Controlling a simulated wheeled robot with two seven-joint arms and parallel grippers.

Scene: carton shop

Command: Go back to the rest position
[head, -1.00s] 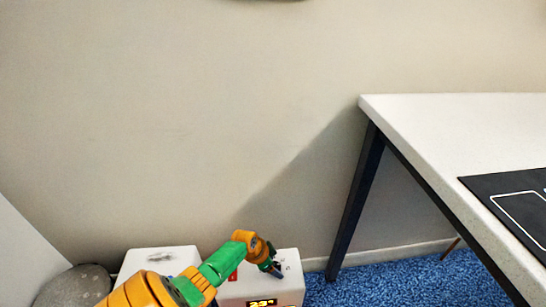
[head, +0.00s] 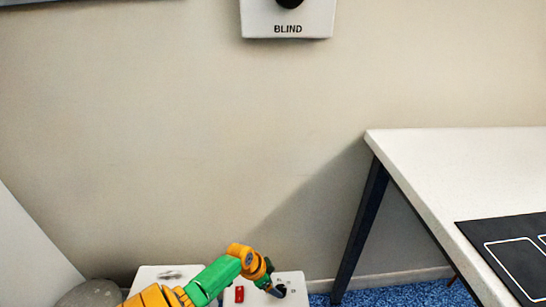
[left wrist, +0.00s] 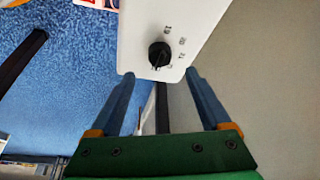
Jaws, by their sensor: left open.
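My left arm comes in from the lower left in the head view. Its left gripper (head: 278,290) is at the bottom, over the right part of a white box with a red switch (head: 239,294). In the left wrist view the two fingers of my left gripper (left wrist: 165,100) stand apart with nothing between them. Beyond the fingertips is a white panel with a black knob (left wrist: 160,55) and small numbers around it. I cannot tell whether a finger touches the panel. My right gripper is in neither view.
A white table (head: 460,160) with a dark leg (head: 360,230) and a black mat (head: 510,255) stands at the right. A wall box marked BLIND (head: 287,18) is at the top. A grey rounded object (head: 90,294) is at lower left. Blue carpet (head: 400,294) lies below.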

